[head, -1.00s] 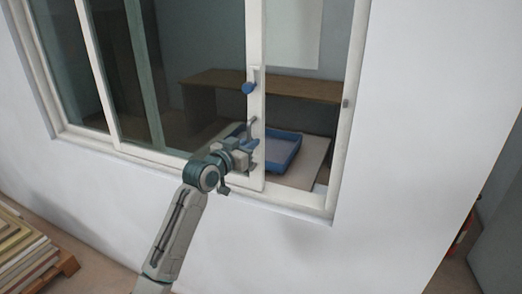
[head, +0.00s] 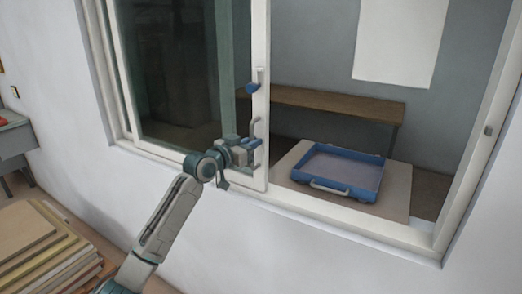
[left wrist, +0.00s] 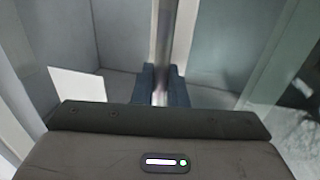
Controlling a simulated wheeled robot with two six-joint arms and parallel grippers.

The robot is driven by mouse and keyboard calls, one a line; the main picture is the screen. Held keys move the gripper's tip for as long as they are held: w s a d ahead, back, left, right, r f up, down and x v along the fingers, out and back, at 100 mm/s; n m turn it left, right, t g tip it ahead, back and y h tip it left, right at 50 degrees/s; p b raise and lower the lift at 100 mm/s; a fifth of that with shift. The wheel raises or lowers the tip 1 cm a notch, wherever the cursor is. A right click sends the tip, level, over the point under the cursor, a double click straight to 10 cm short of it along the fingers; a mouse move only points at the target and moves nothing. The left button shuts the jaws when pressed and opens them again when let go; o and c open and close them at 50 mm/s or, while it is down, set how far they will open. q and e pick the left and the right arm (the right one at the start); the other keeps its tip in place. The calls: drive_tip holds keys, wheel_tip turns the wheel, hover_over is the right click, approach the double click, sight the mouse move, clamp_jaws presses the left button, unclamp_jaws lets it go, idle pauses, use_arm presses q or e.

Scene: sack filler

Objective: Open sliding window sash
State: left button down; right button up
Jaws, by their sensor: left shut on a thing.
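The sliding sash (head: 259,100) has a white stile and stands well left of the right jamb, with a wide open gap between them. In the left wrist view the dark blue fingers (left wrist: 161,88) close around a slim upright bar. My right gripper is not in view.
The white window frame (head: 350,227) borders the opening. Through the gap are a blue tray (head: 327,187) on a board and a brown bench (head: 330,103). Stacked boards (head: 45,245) are at lower left, beside a grey table (head: 15,135).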

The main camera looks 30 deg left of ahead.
use_arm(q)
drive_tip(key=shift+a, duration=1.05)
drive_tip(key=c, duration=1.6)
unclamp_jaws()
drive_tip(key=shift+o, duration=0.2)
drive_tip(key=shift+w, duration=0.1)
drive_tip(key=b+v, duration=0.4)
drive_tip(key=v, duration=0.7)
